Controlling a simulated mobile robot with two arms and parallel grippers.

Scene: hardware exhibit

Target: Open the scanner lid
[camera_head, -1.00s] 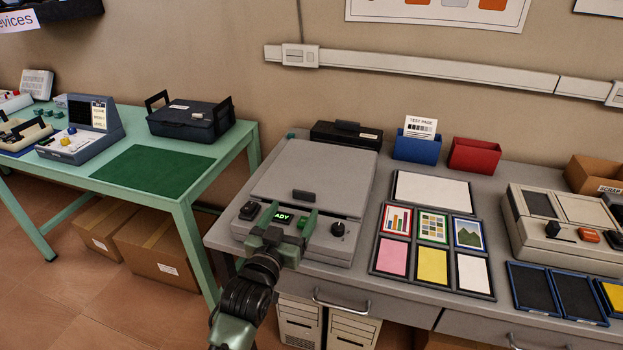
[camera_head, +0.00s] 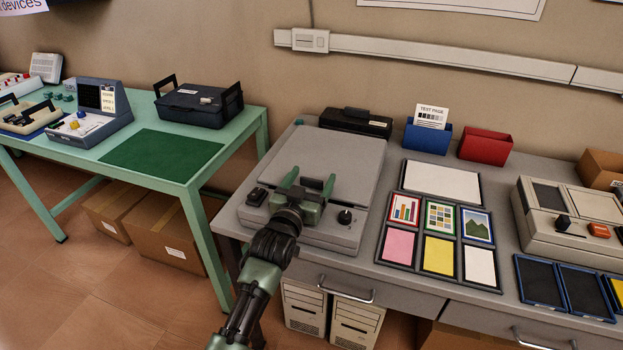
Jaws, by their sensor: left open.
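The grey scanner (camera_head: 335,232) stands on the grey desk, with its flat lid (camera_head: 330,150) lying shut. My left gripper (camera_head: 308,183) is open over the front part of the scanner. Its two green fingers point away from me toward the lid's front edge, one on each side of the dark handle (camera_head: 311,184), which shows between the tips. I cannot tell if the fingers touch it. The gripper hides the scanner's display. A dark knob (camera_head: 345,217) and a dark switch (camera_head: 256,196) flank it. My right gripper is not in view.
A tray of picture and colour cards (camera_head: 439,241) lies right of the scanner. A black box (camera_head: 353,121), a blue bin (camera_head: 428,137) and a red bin (camera_head: 485,146) stand behind. A beige device (camera_head: 570,230) is at the right. A green table (camera_head: 240,140) stands left across a gap.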

